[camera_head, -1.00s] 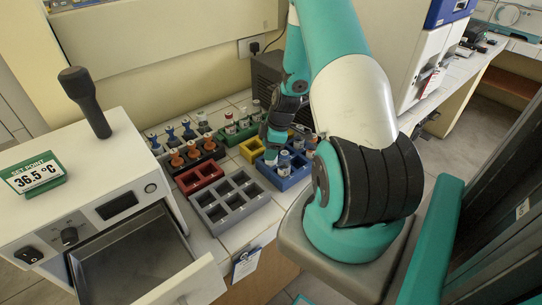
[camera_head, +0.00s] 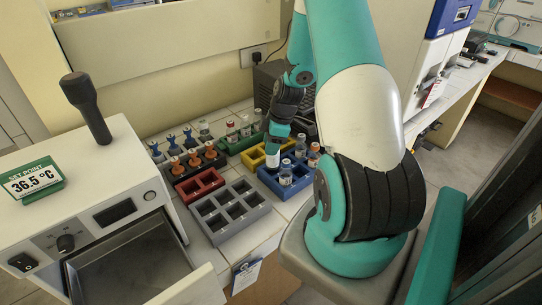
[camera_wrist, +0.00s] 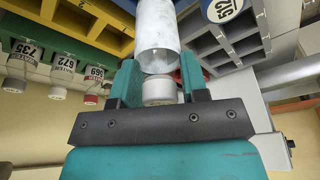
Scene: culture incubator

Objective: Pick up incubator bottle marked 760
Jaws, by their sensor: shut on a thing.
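My gripper (camera_head: 276,134) is shut on a bottle with a white wrap (camera_head: 272,156), which hangs below the fingers above the racks. In the wrist view the bottle (camera_wrist: 157,28) and its pale cap (camera_wrist: 158,90) sit between my two fingers (camera_wrist: 160,85). No number can be read on the side that shows, so I cannot tell whether it is marked 760. The blue rack (camera_head: 285,193) just to the right and below holds several other bottles, one of them clear (camera_head: 286,172). A yellow rack (camera_head: 253,158) lies behind the held bottle.
An empty grey rack (camera_head: 230,214) and red rack (camera_head: 200,184) stand to the left. A black rack (camera_head: 190,172) holds orange-topped bottles. A green rack (camera_head: 238,146) holds several vials. The white incubator (camera_head: 137,160) with a metal-lined open compartment is at left.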

